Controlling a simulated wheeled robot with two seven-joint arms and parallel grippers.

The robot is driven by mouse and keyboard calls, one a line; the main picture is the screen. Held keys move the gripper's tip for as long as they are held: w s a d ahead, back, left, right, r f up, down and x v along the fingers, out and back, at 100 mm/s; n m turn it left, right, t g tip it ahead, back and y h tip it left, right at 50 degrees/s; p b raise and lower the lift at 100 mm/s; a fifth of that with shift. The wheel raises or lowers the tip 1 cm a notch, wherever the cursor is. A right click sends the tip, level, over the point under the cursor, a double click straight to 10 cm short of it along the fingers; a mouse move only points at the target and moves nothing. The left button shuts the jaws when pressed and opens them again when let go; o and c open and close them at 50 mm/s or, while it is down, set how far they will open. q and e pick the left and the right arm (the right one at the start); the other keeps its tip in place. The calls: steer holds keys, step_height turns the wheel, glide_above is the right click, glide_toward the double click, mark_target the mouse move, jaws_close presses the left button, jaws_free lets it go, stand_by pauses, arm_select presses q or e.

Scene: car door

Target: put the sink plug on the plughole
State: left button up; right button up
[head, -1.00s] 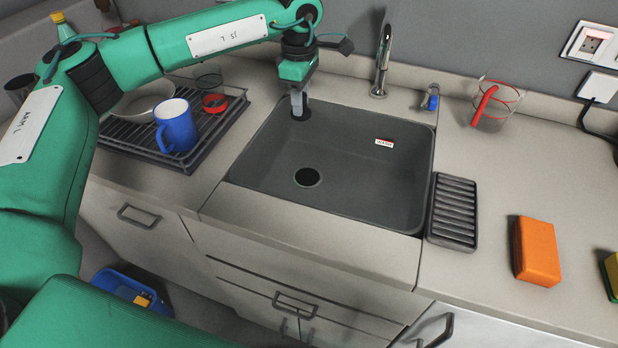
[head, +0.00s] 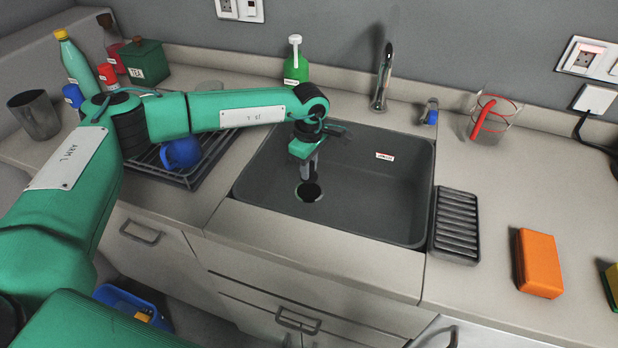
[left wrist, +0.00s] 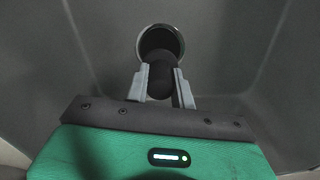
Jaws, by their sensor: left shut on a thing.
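The dark sink plug (left wrist: 160,82) is between the two grey fingers of my left gripper (left wrist: 165,88) in the left wrist view. My left gripper (head: 312,177) is shut on it and points down into the grey sink (head: 375,195). The plughole (head: 309,192) is a dark round opening in the sink floor with a pale rim, which shows clearly in the left wrist view (left wrist: 142,40). The gripper and plug overlap the near side of the plughole there. I cannot tell the height of the plug above it. My right gripper is not in view.
The tap (head: 382,78) stands behind the sink. A blue mug (head: 181,153) sits on the drying rack (head: 205,172) at left, by my arm. A ribbed dark tray (head: 457,225) and an orange sponge (head: 540,263) lie right of the sink. The sink's right half is clear.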

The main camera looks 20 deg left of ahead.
arm_select(q)
step_height(320, 180, down, 5)
steer(key=shift+r, duration=0.2)
steer(key=shift+f, duration=0.35)
steer(key=o, duration=1)
steer(key=shift+r, duration=0.5)
step_height(320, 180, up, 3)
steer(key=shift+w+r, duration=0.1)
steer(key=shift+r, duration=0.1)
step_height(320, 180, up, 6)
steer(key=shift+r, duration=0.25)
steer(key=shift+r+b, duration=0.3)
steer(key=shift+r, duration=0.45)
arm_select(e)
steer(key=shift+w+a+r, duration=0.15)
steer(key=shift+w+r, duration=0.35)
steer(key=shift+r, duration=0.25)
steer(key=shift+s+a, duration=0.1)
